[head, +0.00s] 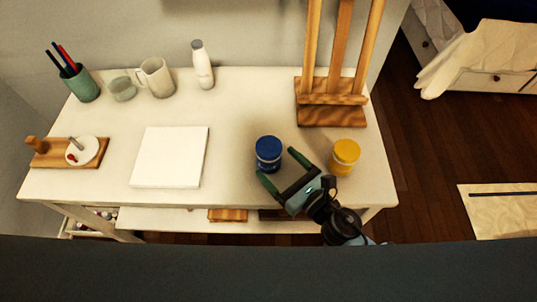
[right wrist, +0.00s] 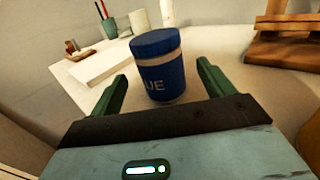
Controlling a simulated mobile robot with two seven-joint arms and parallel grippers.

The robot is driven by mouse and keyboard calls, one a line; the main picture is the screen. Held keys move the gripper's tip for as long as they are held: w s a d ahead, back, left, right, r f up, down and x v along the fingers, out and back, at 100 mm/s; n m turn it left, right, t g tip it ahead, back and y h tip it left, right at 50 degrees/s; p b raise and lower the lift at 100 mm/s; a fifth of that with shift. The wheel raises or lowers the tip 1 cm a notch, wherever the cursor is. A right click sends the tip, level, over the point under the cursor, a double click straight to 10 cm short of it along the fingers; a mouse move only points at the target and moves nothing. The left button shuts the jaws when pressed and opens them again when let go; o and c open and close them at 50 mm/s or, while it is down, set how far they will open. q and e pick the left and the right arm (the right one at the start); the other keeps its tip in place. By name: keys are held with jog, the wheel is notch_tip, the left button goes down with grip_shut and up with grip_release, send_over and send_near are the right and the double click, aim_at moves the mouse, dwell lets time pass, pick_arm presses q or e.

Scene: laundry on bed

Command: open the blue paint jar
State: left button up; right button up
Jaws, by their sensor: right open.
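The blue paint jar (head: 268,154) stands upright on the white table near its front edge, with its blue lid on. My right gripper (head: 281,169) is open just in front of and to the right of the jar. In the right wrist view the jar (right wrist: 160,72) shows between and beyond the two open green fingers (right wrist: 163,88), with a pale band under the lid and part of its lettering visible. I see no contact between the fingers and the jar. My left gripper is not in view.
A yellow jar (head: 344,157) stands close to the right of my right gripper. A wooden easel (head: 331,115) is behind. A white canvas (head: 170,157) lies left on the table (head: 240,100). A mug (head: 155,77), white bottle (head: 203,66) and pencil cup (head: 82,85) stand at the back.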

aim_at(264, 148)
jog(key=shift+w+a, duration=0.45)
jog(key=shift+w, duration=0.05)
jog(key=shift+w+a+r, duration=0.2)
jog(key=shift+w+a, duration=0.05)
jog(key=shift+w, duration=0.1)
jog(key=p+x, duration=0.1)
jog(key=x, duration=0.2)
jog(key=shift+w+a+r, duration=0.1)
jog(key=shift+w+a, duration=0.35)
jog(key=shift+w, duration=0.05)
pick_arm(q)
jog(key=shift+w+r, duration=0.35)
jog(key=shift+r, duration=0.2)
pick_arm(e)
jog(key=c, duration=1.2)
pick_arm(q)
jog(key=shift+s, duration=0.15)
pick_arm(e)
jog(key=shift+r, duration=0.1)
